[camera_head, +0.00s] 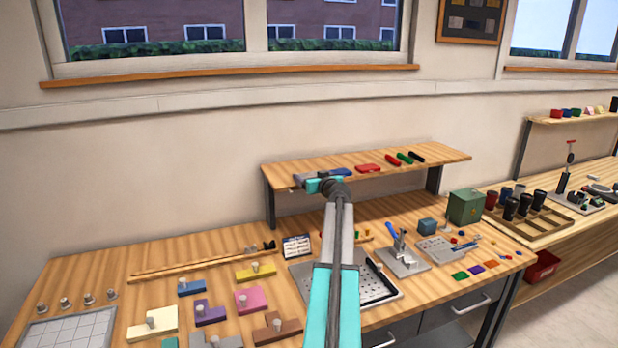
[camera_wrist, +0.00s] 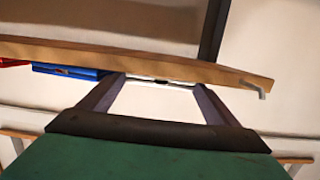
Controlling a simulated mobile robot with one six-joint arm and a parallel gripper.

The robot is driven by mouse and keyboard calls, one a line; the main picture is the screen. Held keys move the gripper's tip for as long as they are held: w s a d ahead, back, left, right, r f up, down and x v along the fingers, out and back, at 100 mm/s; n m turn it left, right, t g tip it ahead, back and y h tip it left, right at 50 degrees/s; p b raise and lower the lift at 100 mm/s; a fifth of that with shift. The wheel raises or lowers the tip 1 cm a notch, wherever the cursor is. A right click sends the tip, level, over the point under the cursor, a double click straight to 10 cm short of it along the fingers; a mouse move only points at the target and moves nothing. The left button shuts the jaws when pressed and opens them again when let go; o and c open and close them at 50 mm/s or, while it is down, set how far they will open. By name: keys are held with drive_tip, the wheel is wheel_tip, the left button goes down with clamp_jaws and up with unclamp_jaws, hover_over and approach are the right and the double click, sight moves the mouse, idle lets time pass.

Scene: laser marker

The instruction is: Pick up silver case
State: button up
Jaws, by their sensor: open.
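The silver case (camera_wrist: 181,86) shows in the wrist view as a thin pale strip with a dark spot, at the shelf edge between my two fingers. Most of it is hidden. My gripper (camera_wrist: 160,84) is open, with one finger on either side of the strip. I cannot tell whether the fingers touch it. In the head view my gripper (camera_head: 308,178) is at the left part of the raised wooden shelf (camera_head: 440,155), where grey shapes of finger and case are hard to separate.
A blue case (camera_head: 342,171) lies close beside my gripper, and a red case (camera_head: 369,168) lies farther right. Red, green and black handles (camera_head: 404,158) follow along the shelf. The workbench (camera_head: 90,275) below holds coloured blocks, a perforated plate and a green box (camera_head: 466,207).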

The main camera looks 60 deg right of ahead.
sight(311, 176)
idle(0.3)
drive_tip(key=c, duration=0.9)
drive_tip(key=shift+o, duration=0.2)
drive_tip(key=shift+r, duration=0.1)
drive_tip(key=shift+r+b, duration=0.85)
drive_tip(key=shift+r, duration=0.65)
drive_tip(key=shift+s+a+r, duration=0.15)
drive_tip(key=shift+a, duration=0.05)
drive_tip(key=s+a+r+b, duration=0.1)
drive_tip(key=s+a+b, duration=0.4)
drive_tip(key=a, duration=0.8)
drive_tip(key=shift+s+r, duration=0.25)
drive_tip(key=shift+s, duration=1.45)
